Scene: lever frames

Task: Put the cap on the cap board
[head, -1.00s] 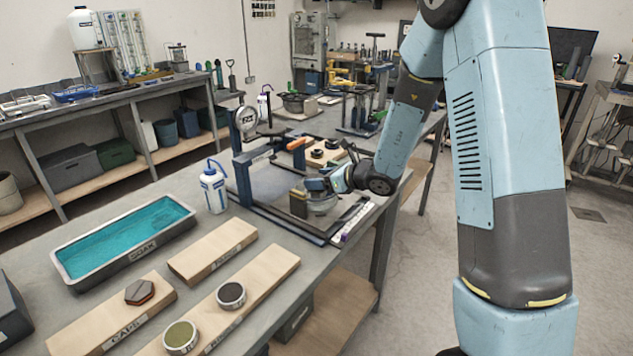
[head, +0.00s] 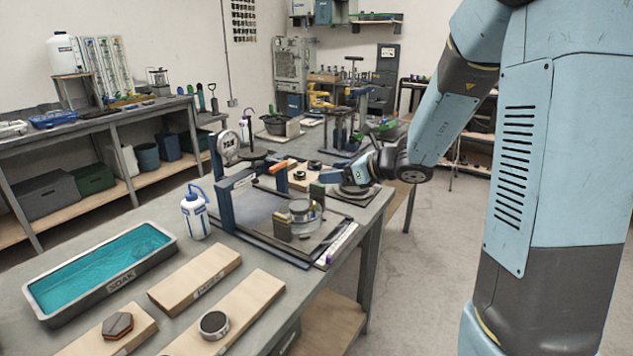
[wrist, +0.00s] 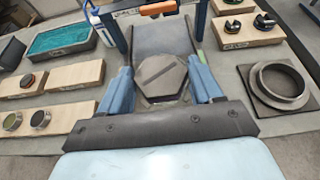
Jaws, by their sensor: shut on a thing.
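My gripper (head: 326,181) is shut on a grey hexagonal cap (wrist: 162,77), which sits between its two blue fingers in the wrist view. In the head view the gripper is over the test frame on the bench, just above and right of a grey round stack (head: 304,211). The held cap is hard to make out there. The cap board (head: 100,345) is a pale wooden board at the near left, cut off by the lower edge. One brown-grey hexagonal cap (head: 117,325) lies on it, with bare wood beside it. The gripper is well away from the board.
A teal soak tray (head: 105,270), a bare wooden board (head: 195,278) and a board with round pieces (head: 245,310) lie at left. A white bottle (head: 195,213) and the frame's blue upright (head: 222,185) stand near the gripper. A ringed square plate (wrist: 258,100) lies to the right in the wrist view.

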